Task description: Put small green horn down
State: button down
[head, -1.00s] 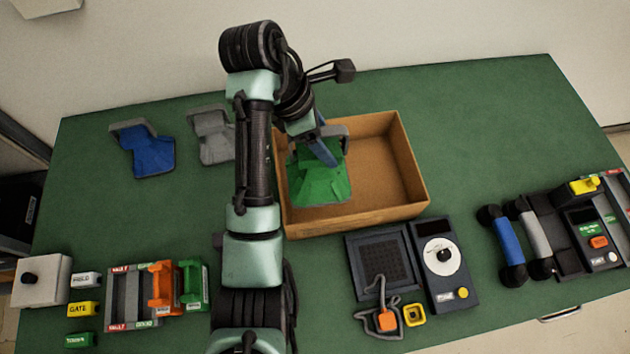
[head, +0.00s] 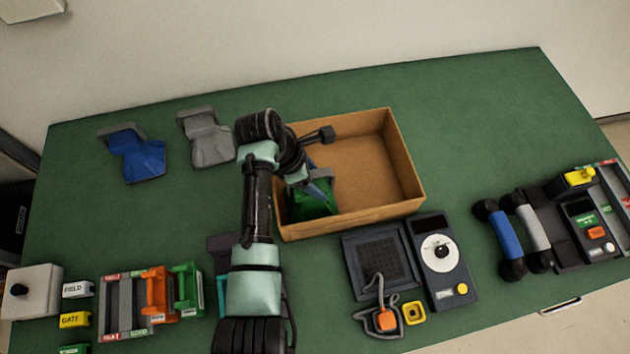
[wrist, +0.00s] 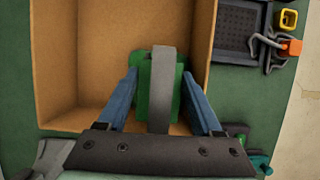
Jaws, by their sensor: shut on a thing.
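The small green horn (head: 312,202) has a green flared body and a grey bracket. In the head view it is low inside the left part of the cardboard box (head: 405,165), partly hidden by my arm. My gripper (head: 322,184) is at the horn's top. In the wrist view my gripper (wrist: 160,98) has its blue fingers on either side of the green horn (wrist: 145,90) and is shut on it, with the grey bracket running between them. The box floor shows beyond it. I cannot tell whether the horn touches the floor.
A blue horn (head: 135,157) and a grey horn (head: 207,140) lie left of the box. A speaker panel (head: 380,262) and dial unit (head: 440,255) stand in front of it. Handsets (head: 505,243) are at right. The right part of the box is empty.

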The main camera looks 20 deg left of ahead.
jog(key=shift+f, duration=1.1)
jog(key=shift+c, duration=0.2)
grip_release()
jog(key=shift+f, duration=0.1)
jog(key=b+v, duration=0.1)
jog(key=v, duration=1.1)
